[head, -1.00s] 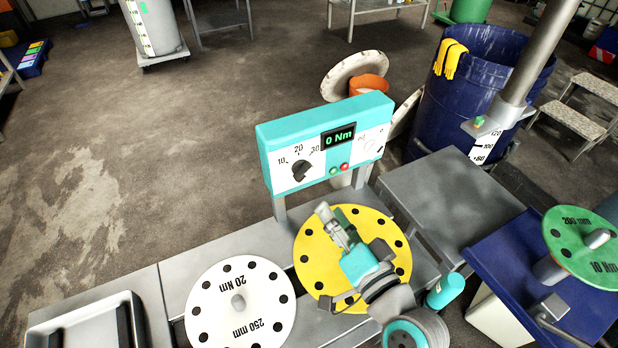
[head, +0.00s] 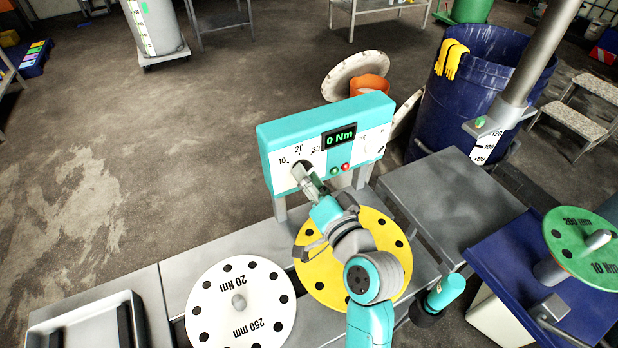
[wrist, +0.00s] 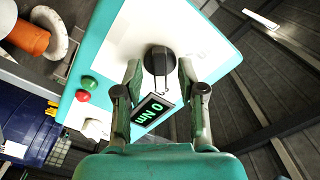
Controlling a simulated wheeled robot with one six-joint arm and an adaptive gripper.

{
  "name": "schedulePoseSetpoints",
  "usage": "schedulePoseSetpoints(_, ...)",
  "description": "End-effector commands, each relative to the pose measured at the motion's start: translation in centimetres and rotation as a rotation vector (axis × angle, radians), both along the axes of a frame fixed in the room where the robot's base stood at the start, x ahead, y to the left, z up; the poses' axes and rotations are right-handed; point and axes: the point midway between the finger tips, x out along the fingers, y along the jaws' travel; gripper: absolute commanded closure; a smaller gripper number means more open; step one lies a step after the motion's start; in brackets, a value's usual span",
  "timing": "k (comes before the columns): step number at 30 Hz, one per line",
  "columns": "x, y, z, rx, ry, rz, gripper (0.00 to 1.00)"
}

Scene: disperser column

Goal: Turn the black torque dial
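The black torque dial (head: 300,169) is on the left of the white face of the teal control box (head: 292,128), by the marks 10, 20 and 30. The box's display (head: 340,136) reads 0 Nm. In the wrist view the dial (wrist: 159,60) is a round black knob with a raised grip, seen between my fingertips. My gripper (head: 309,181) is at the box's front, its tips close to the dial and partly covering it. In the wrist view my gripper (wrist: 160,77) is open, one finger on each side of the dial. I cannot tell whether they touch it.
A green button (head: 335,170) and a red button (head: 346,166) sit right of the dial. A yellow disc (head: 318,268) lies below my arm, with a white disc (head: 222,300) to its left. A grey table (head: 450,200) at right is clear.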

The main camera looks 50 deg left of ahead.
Motion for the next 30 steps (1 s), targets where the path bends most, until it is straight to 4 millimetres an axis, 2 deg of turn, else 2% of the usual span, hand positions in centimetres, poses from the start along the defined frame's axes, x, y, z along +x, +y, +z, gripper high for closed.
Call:
schedulePoseSetpoints(2, 0.00, -0.01, -0.01, 0.000, 0.000, 0.000, 0.60)
schedulePoseSetpoints(7, -0.01, -0.02, -0.01, 0.000, 0.000, 0.000, 1.00)
schedulePoseSetpoints(20, 0.00, -0.03, -0.04, -0.011, -0.037, -0.001, 1.00)
schedulePoseSetpoints(30, 0.00, -0.04, -0.07, -0.069, -0.252, 0.000, 1.00)
